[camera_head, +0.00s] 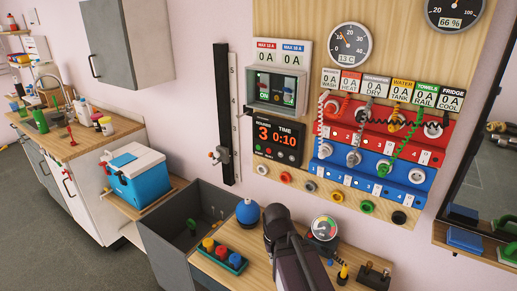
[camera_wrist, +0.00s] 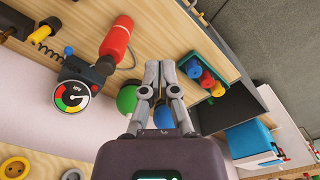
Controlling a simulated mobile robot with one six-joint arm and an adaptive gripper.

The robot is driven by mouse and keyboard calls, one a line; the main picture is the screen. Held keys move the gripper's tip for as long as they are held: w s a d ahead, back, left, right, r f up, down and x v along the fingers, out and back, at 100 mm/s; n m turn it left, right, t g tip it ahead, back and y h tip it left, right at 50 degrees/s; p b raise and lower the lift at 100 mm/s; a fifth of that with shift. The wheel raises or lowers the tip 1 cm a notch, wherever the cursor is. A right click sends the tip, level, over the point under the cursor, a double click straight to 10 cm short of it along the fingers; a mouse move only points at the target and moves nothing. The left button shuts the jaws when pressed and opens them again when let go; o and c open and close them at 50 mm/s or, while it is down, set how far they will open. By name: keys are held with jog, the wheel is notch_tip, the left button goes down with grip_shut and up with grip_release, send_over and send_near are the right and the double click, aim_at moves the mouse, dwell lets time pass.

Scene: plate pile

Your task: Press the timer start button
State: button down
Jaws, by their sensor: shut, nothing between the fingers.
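The timer (camera_head: 279,140) is a black panel on the wall in the head view, lit with "3" and "0:10". Small coloured buttons sit along its lower edge; I cannot read which one is start. A blue dome (camera_head: 247,211) stands on the wooden counter, and it shows beside my fingers in the wrist view (camera_wrist: 163,118). A green dome (camera_wrist: 127,99) is next to my fingers there; the arm hides it in the head view. My gripper (camera_wrist: 160,67) is shut and empty above the counter. I cannot tell whether it touches either dome.
A tray (camera_head: 216,262) of coloured knobs stands left of my arm. A round gauge (camera_head: 325,227) and a red cylinder (camera_wrist: 116,38) are close by. A grey bin (camera_head: 180,240) is beside the counter. Plug panels (camera_head: 385,130) cover the wall.

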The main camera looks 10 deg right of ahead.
aim_at(258, 147)
jog(key=w+a+r+n+t+y+b, duration=0.15)
jog(key=w+t, duration=0.35)
jog(key=w, duration=0.6)
jog(key=w+a+r+n+t+b, duration=0.1)
jog(key=w+a+n+t+b, duration=0.3)
jog(key=w, duration=0.7)
jog(key=w+r+t+h+b, duration=0.2)
jog(key=w+r+t+b, duration=0.1)
jog(key=w+r+t, duration=0.9)
jog(key=shift+w+d+r, duration=0.3)
jog(key=shift+d+r, duration=0.1)
jog(key=shift+d, duration=0.05)
jog(key=shift+w+d, duration=3.1)
jog(key=shift+w, duration=0.05)
